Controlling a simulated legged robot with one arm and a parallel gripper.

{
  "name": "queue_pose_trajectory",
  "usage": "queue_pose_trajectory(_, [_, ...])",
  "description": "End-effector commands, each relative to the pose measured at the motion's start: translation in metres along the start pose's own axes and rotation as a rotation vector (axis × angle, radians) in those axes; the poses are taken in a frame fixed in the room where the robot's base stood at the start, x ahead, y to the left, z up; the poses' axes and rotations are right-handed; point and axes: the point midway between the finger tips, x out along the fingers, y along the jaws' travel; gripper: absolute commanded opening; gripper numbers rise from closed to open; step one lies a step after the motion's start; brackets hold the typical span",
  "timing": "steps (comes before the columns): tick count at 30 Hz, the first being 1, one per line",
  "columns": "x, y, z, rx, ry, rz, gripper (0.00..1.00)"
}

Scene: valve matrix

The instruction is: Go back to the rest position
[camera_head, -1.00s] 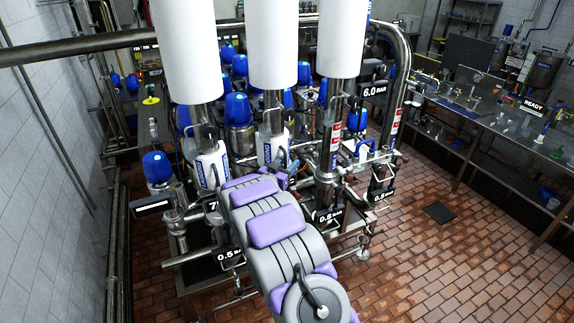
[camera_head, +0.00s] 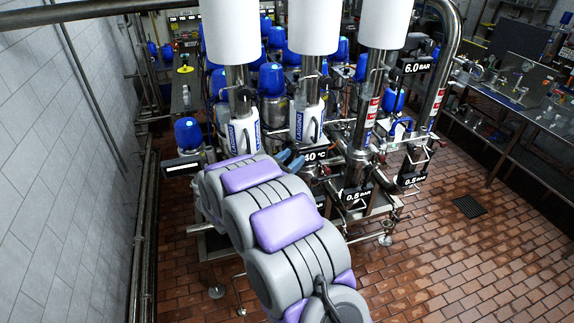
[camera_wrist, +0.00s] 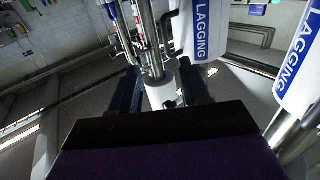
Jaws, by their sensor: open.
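My gripper (camera_head: 291,160) shows in the head view as small blue-grey fingers just past my grey and purple arm, in front of the valve rig. In the wrist view, its two dark fingers (camera_wrist: 160,90) stand apart. A steel pipe (camera_wrist: 150,45) and a white sleeve (camera_wrist: 161,92) appear between the fingers; I cannot tell whether they touch. White cylinders labelled LAGGING, one at upper centre (camera_wrist: 200,28) and one at right (camera_wrist: 298,75), stand close by.
The rig carries blue-capped valves (camera_head: 188,132), white columns (camera_head: 230,30) and pressure signs, including 6.0 BAR (camera_head: 417,67). A tiled wall (camera_head: 50,150) is at left. A steel bench (camera_head: 520,95) is at right. Brick floor (camera_head: 450,270) is clear at lower right.

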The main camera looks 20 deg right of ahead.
Motion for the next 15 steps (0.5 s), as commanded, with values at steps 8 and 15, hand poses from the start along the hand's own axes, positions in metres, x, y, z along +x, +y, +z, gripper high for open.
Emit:
queue_pose_trajectory(8, [-0.017, 0.000, -0.001, 0.001, 0.001, 0.001, 0.46])
queue_pose_trajectory(15, [-0.018, -0.017, 0.010, 0.050, -0.081, -0.105, 0.46])
